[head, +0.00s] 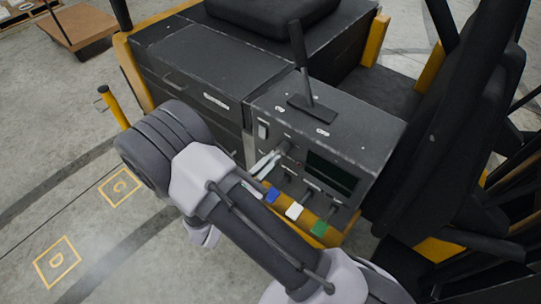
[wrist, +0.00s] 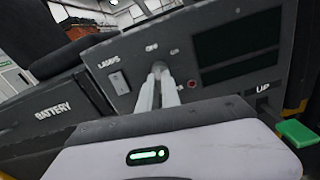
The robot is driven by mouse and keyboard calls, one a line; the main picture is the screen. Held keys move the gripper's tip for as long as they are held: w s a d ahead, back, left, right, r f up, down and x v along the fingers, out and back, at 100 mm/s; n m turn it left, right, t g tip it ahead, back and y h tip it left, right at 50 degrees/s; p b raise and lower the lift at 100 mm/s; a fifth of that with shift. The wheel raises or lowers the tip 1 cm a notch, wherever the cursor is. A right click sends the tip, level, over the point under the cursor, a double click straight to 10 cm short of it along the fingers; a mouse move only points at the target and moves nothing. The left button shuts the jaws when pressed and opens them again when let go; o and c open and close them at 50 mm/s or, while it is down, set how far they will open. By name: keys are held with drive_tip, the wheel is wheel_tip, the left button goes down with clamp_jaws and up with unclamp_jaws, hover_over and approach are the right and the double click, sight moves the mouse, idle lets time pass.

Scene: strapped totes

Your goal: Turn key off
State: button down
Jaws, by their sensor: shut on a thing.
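The key switch (wrist: 158,67) is on the front of a dark control panel (wrist: 215,30), below a label that seems to read OFF; a second small label is to its right. My gripper (wrist: 160,85) has its two pale fingers close together at the switch, shut on the key. The fingertips hide most of the key, so I cannot tell its exact angle. In the head view my gripper (head: 278,155) reaches the panel front from the left, at the key switch (head: 285,147).
A LAMPS rocker switch (wrist: 118,82) is left of the key and a dark screen (wrist: 235,52) is right. Below are blue (head: 272,195), white (head: 294,211) and green (head: 319,228) levers. A tall black lever (head: 303,65) stands on top. A black seat (head: 440,130) is at right.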

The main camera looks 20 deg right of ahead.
drive_tip(key=shift+n+p, duration=0.3)
drive_tip(key=shift+n, duration=0.3)
drive_tip(key=c, duration=1.6)
unclamp_jaws()
drive_tip(key=shift+o, duration=0.2)
drive_tip(key=p+v, duration=0.1)
drive_tip(key=v, duration=1.6)
drive_tip(key=shift+s+a, duration=0.15)
